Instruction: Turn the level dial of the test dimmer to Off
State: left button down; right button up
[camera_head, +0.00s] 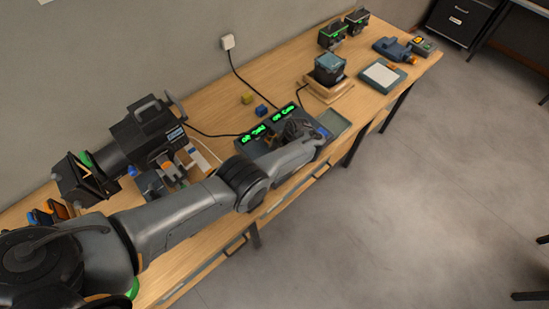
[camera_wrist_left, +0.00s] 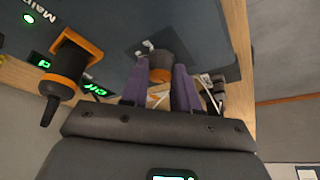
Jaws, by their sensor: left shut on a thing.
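The test dimmer is a dark panel (camera_head: 243,147) on the bench in the head view, with two green lit displays (camera_head: 284,112); their text is too small to read surely. My left gripper (camera_head: 297,130) is over its right part, and my arm hides much of the panel. In the left wrist view, its two purple fingers (camera_wrist_left: 161,88) are shut on a round brown-orange dial (camera_wrist_left: 160,62), one on each side. Small white marks lie around the dial; its pointer is hidden. The panel shows there too (camera_wrist_left: 120,30), with a black and orange handle (camera_wrist_left: 65,72) at left.
A large black stage lamp (camera_head: 145,135) stands left of the panel. A dark device on a wooden stand (camera_head: 328,72) is farther right.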

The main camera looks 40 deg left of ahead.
dwell(0.3)
pick_arm(q)
jog(key=c, duration=0.8)
grip_release()
jog(key=shift+s, duration=0.1)
jog(key=shift+c, duration=0.2)
jog(key=p+v, duration=0.1)
jog(key=v, duration=0.9)
jog(key=shift+r, duration=0.35)
jog(key=shift+f, duration=0.1)
